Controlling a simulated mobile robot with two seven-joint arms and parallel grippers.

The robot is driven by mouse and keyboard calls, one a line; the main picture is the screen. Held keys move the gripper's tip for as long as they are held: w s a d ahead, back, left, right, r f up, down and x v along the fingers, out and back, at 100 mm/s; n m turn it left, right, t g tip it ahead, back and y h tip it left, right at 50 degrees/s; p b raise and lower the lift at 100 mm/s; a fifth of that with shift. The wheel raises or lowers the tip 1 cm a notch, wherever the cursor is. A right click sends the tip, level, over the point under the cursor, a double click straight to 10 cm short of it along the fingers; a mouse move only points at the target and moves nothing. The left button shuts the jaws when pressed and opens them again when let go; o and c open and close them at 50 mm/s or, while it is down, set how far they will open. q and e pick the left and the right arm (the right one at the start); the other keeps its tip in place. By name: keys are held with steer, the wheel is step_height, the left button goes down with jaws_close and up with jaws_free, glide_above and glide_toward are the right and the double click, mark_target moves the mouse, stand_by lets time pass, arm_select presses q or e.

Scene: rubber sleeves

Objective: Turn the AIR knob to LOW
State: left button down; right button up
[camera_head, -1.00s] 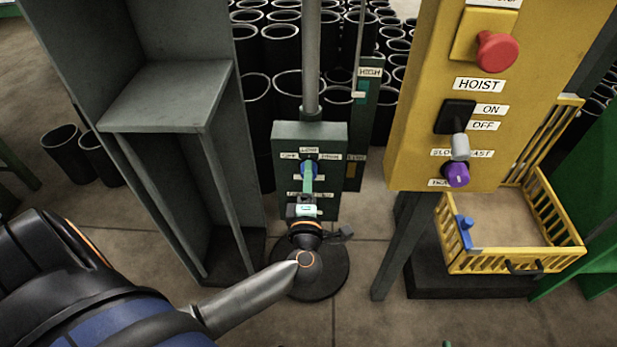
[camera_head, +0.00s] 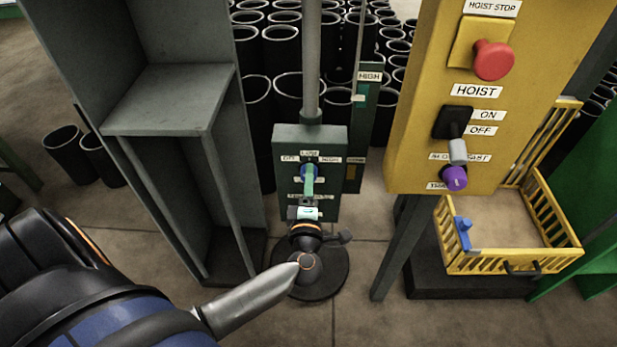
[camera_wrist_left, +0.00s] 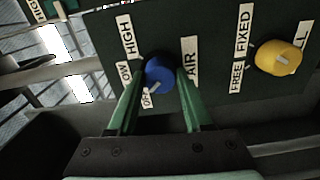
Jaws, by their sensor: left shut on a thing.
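The AIR knob (camera_wrist_left: 158,72) is round and blue with a white mark. It sits on a dark green panel (camera_wrist_left: 220,25), between the two green fingers of my left gripper (camera_wrist_left: 160,85), which is shut on it. The knob's white mark is on the side by the OFF label (camera_wrist_left: 147,101). The LOW label (camera_wrist_left: 124,75) and the HIGH label (camera_wrist_left: 126,36) lie to the left of the knob. In the head view my left gripper (camera_head: 308,182) reaches up to the green post box (camera_head: 327,140) and hides most of the knob. My right gripper is out of view.
A yellow knob (camera_wrist_left: 277,57) with FREE and FIXED labels is beside the AIR knob. A yellow HOIST panel (camera_head: 420,90) with a red button (camera_head: 493,60) and purple knob (camera_head: 454,178) stands right. A grey shelf (camera_head: 170,98) stands left.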

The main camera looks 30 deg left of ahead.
arm_select(q)
steer(key=m+p, duration=0.7)
steer(key=p, duration=0.1)
steer(key=shift+m, duration=0.4)
stand_by(0.4)
steer(key=c, duration=0.6)
jaws_free()
steer(key=shift+o, duration=1.4)
